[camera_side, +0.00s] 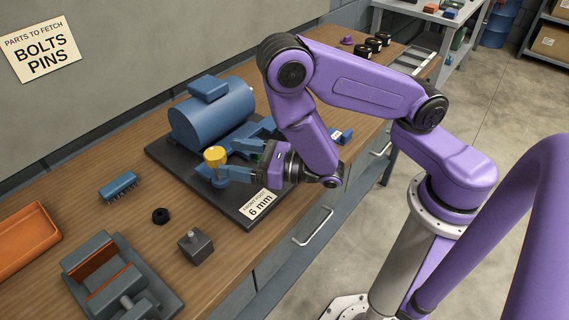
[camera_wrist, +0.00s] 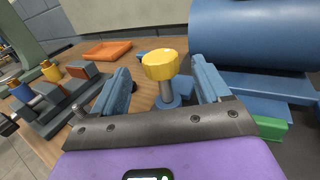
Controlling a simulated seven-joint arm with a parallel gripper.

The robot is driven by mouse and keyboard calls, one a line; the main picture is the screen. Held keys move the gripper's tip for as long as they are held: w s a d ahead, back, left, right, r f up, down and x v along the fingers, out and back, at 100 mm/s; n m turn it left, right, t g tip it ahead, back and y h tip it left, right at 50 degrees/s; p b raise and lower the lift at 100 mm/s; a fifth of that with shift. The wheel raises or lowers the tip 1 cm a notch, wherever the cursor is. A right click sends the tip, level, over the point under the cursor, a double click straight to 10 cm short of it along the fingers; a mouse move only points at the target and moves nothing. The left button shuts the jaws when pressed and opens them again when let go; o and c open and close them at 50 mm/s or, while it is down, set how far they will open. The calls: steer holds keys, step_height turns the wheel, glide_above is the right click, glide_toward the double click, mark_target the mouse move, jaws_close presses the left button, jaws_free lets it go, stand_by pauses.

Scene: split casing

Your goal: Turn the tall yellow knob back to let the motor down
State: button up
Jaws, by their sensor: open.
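The tall yellow knob (camera_side: 215,157) stands upright on a blue post at the front left corner of the motor's dark base plate. In the wrist view the yellow knob (camera_wrist: 160,66) shows between my two blue fingers, ahead of the palm. The blue motor (camera_side: 212,112) lies on its side on the plate, behind the knob. My gripper (camera_side: 232,165) is beside the knob, with its fingers pointing left towards it. In the wrist view my gripper (camera_wrist: 163,85) is open, with a gap on each side of the knob. No finger contact with the knob can be made out.
A label card reading 6 mm (camera_side: 258,204) is at the plate's front edge. A blue comb-like block (camera_side: 118,186), a black ring (camera_side: 160,215), a grey block with a stud (camera_side: 195,244), a vise (camera_side: 120,281) and an orange tray (camera_side: 24,242) stand to the left.

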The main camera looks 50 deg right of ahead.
steer(key=v, duration=1)
steer(key=shift+s, duration=0.25)
stand_by(0.4)
stand_by(0.4)
steer(key=m+h, duration=1.1)
steer(key=h, duration=0.5)
glide_toward(213, 148)
steer(key=shift+h, duration=0.3)
steer(key=x, duration=1)
steer(key=shift+w+a+f, duration=0.15)
steer(key=shift+f, duration=0.05)
